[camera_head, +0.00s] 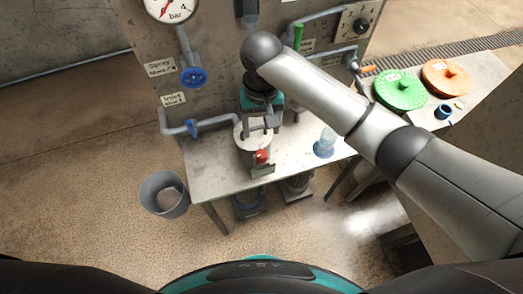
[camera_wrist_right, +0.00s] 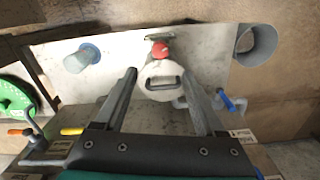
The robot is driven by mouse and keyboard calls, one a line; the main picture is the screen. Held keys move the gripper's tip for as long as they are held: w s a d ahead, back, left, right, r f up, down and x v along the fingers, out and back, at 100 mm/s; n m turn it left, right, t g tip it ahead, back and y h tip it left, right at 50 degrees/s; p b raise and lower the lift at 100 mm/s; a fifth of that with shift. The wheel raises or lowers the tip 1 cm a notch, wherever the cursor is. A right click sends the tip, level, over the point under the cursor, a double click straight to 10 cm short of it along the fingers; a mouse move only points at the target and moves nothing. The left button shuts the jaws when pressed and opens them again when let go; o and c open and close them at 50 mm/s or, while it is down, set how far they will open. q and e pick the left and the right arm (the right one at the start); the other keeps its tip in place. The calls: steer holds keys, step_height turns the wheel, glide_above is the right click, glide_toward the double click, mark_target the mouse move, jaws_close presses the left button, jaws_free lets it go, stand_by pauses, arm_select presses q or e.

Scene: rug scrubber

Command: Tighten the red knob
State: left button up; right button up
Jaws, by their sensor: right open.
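The red knob (camera_head: 262,156) sits on the front side of a white canister (camera_head: 243,134) on the metal table. In the right wrist view the red knob (camera_wrist_right: 160,50) shows just beyond the canister (camera_wrist_right: 160,93), which has a dark handle slot on top. My right gripper (camera_head: 260,124) points down over the canister, behind the knob in the head view. Its two fingers (camera_wrist_right: 160,76) are spread wide on either side of the canister in the wrist view, with nothing between the tips that I can see held. The knob is apart from both fingers. My left gripper does not show.
The metal table (camera_head: 212,182) carries a blue-based clear bottle (camera_head: 325,145) right of the canister. A grey bucket (camera_head: 165,194) stands left of the table. Pipes with a blue valve wheel (camera_head: 194,78) run along the back panel. Green (camera_head: 399,91) and orange (camera_head: 447,78) discs lie at right.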

mark_target(262, 154)
step_height(262, 154, down, 12)
steer(key=shift+f+b, duration=0.2)
steer(key=shift+b, duration=1)
jaws_close()
